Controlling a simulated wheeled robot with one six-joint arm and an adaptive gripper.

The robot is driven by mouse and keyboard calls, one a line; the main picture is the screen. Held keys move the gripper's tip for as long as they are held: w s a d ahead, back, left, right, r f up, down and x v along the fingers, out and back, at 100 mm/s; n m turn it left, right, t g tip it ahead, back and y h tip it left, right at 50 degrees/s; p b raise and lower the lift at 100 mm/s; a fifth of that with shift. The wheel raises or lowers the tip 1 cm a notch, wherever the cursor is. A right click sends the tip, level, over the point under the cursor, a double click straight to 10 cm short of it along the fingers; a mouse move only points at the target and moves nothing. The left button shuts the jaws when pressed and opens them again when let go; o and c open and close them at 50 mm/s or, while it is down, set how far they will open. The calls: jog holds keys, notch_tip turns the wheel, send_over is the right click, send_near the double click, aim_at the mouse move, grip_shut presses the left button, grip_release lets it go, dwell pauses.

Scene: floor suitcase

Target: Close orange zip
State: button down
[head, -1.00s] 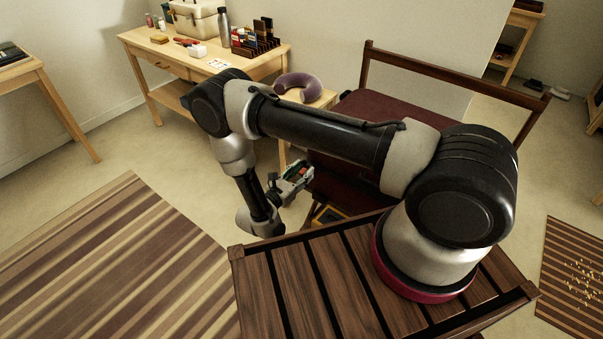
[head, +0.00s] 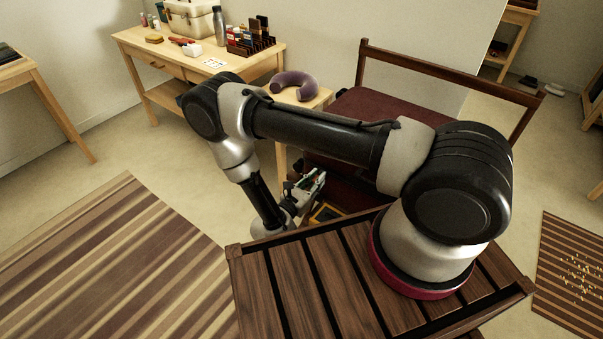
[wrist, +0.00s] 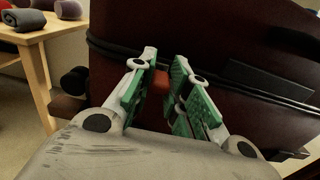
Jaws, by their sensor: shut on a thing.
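A dark red suitcase (wrist: 215,35) fills most of the wrist view, with a dark zip line running across its side. A small orange zip pull (wrist: 162,82) sits between the green-padded fingers of my gripper (wrist: 165,72). The fingers are shut on it, close against the suitcase side, and hide part of it. In the head view my gripper (head: 310,184) is low in front of the dark red suitcase (head: 368,106), which my arm partly covers. The zip pull cannot be made out there.
A wooden bench back (head: 440,68) stands behind the suitcase. A small table with a purple neck pillow (head: 295,86) stands to its left, close to my arm. A desk (head: 200,62) with a case and bottle is further back. A striped rug (head: 120,250) covers open floor at left.

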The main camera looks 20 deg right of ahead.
send_near(344, 180)
jog(key=x, duration=0.4)
jog(key=shift+w+d+f, duration=0.1)
jog(key=shift+d+f, duration=0.05)
jog(key=shift+d, duration=0.1)
jog(key=c, duration=1.4)
grip_release()
jog(key=shift+o, duration=0.2)
notch_tip(344, 180, up, 10)
